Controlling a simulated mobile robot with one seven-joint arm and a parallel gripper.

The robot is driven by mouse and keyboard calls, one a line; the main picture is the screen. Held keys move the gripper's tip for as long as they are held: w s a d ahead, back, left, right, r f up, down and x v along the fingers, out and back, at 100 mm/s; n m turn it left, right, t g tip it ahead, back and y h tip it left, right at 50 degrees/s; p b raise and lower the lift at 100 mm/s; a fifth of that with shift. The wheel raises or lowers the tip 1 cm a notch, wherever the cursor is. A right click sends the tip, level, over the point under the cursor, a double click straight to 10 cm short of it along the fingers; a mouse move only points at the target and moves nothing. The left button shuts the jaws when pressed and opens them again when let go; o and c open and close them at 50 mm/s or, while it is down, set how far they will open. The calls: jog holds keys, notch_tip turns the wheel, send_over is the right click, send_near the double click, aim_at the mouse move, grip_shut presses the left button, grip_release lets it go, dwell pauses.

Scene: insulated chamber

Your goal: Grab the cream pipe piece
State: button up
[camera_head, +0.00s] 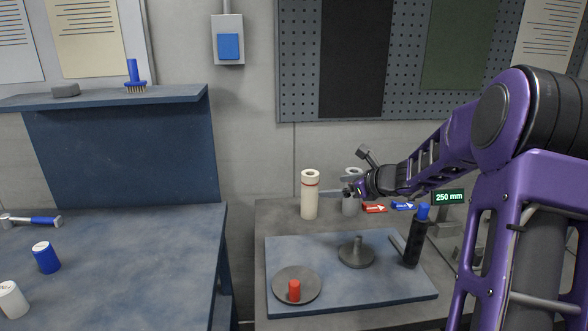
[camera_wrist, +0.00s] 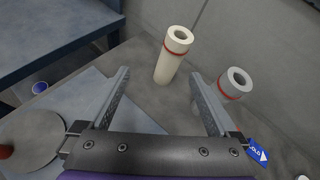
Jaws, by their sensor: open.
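The cream pipe piece (camera_head: 310,196) stands upright at the back of the right-hand bench, with a red band near its top. In the wrist view the cream pipe piece (camera_wrist: 173,56) is ahead of the fingertips, between their lines, with its hollow top end showing. My gripper (camera_head: 338,193) is to its right in the head view. In the wrist view my gripper (camera_wrist: 160,75) has its two fingers wide apart with nothing between them. The pipe piece appears clear of both fingers.
A grey pipe piece (camera_wrist: 235,83) with a red band stands close by the right finger. Red (camera_head: 375,208) and blue (camera_head: 403,206) tags lie near it. A blue-grey board (camera_head: 330,290) holds a round plate with a red cylinder (camera_head: 294,291), a grey flanged part (camera_head: 356,254) and a black blue-topped tool (camera_head: 416,238).

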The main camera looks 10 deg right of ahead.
aim_at(305, 181)
jog(key=w+a+f, duration=0.2)
jog(key=w, duration=0.3)
jog(key=w+a+f+m, duration=0.1)
jog(key=w+a+f, duration=0.1)
jog(key=w, duration=0.4)
jog(key=w+a+f+m+t, duration=0.1)
jog(key=w+a+f, duration=0.1)
jog(key=w, duration=0.3)
jog(key=shift+w+a+f, duration=0.2)
jog(key=shift+a+f, duration=0.05)
jog(key=shift+f, duration=0.4)
jog(key=shift+c, duration=0.2)
grip_shut()
jog(key=shift+r, duration=0.1)
